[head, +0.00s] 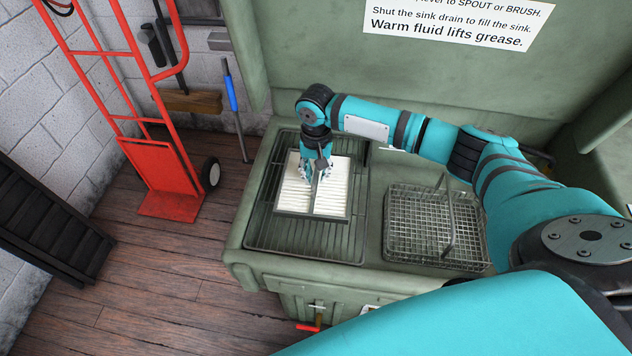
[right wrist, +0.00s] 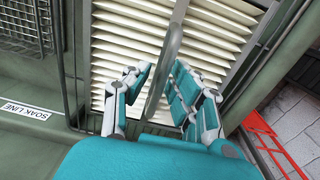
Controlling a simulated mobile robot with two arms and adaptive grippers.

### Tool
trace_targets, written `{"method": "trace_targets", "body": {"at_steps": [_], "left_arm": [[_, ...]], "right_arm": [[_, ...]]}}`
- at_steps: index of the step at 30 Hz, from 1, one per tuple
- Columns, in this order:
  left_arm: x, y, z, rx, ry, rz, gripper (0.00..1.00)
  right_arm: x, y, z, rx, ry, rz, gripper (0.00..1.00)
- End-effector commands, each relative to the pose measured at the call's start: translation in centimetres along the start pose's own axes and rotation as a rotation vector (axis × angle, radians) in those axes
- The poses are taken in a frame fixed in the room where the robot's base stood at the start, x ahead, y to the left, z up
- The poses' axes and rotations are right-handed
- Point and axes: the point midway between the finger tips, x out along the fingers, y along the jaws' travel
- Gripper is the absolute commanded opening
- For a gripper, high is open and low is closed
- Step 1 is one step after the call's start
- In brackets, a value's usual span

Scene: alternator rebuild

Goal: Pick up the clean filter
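The clean filter (head: 297,199) has white pleats in a dark grey frame with a grey middle strip. It lies on the ribbed drain rack at the left of the green washer. In the right wrist view its pleats (right wrist: 115,48) fill the upper middle. A grey curved handle (right wrist: 172,52) stands up from it. My right gripper (head: 317,178) points down at the filter's middle; in the wrist view its fingers (right wrist: 163,75) stand on either side of the handle. A small gap shows beside the handle, so the fingers look open. My left gripper is not in view.
A wire basket (head: 421,236) with an upright handle sits right of the rack (head: 262,212). The washer's green back wall (head: 300,45) rises behind. A red hand truck (head: 152,166) stands at the left. A "SOAK LINE" label (right wrist: 25,107) shows in the wrist view.

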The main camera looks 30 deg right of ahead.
Motion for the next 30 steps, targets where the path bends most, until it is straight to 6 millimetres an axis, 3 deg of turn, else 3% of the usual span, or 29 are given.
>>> {"method": "trace_targets", "body": {"at_steps": [5,23,30], "left_arm": [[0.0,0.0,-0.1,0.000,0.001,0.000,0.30],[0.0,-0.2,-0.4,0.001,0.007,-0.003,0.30],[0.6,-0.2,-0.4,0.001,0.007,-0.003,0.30]], "right_arm": [[0.0,0.0,0.0,0.000,0.000,-0.001,0.00],[-0.1,-0.1,0.0,0.000,0.001,-0.002,0.00],[-1.5,-0.1,-0.1,-0.001,0.002,-0.004,0.00]]}}
